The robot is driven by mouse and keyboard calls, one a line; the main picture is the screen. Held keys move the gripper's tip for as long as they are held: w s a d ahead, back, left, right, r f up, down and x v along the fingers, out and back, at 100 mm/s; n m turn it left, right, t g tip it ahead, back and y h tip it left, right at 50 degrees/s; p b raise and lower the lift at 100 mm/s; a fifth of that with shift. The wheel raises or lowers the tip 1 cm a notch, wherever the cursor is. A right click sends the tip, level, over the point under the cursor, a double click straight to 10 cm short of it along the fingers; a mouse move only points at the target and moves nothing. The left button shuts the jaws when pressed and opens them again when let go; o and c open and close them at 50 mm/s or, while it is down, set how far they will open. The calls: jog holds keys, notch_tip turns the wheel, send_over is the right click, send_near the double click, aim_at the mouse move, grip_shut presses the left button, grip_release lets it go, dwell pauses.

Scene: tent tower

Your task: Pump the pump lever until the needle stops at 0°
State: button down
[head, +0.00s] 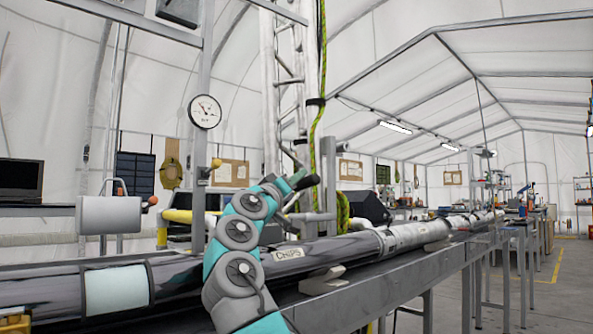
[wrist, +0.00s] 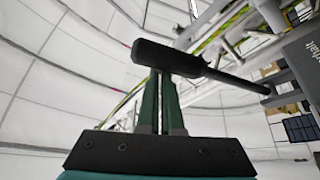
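The round white gauge (head: 204,111) hangs on a grey post in the head view. Its dark needle seems to point to the upper left, but the scale is too small to read. My gripper (head: 290,181) is at the end of the teal arm, right of the gauge and lower. In the wrist view my gripper (wrist: 160,100) has its two green fingers close together, apparently shut. The pump lever's dark handle (wrist: 215,72) runs crosswise over the fingertips, roughly along the closing direction. The tips are hidden behind it, and the handle does not appear clamped between them. Contact cannot be told.
A long dark pipe (head: 60,275) lies along a grey bench (head: 380,300) below my arm. The post (head: 203,65) stands close left of my arm. A green-yellow rope (head: 317,120) hangs behind. Open floor (head: 540,300) is at the right.

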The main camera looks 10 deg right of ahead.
jog(key=shift+s+d+f+b, duration=0.15)
jog(key=shift+f+b, duration=0.8)
jog(key=shift+f, duration=0.1)
jog(key=shift+s+d+f+b, duration=0.1)
jog(key=shift+f+b, duration=0.85)
jog(key=shift+f, duration=0.05)
jog(key=b+v, duration=0.2)
jog(key=v, duration=0.6)
jog(key=shift+b, duration=0.35)
jog(key=shift+r, duration=0.1)
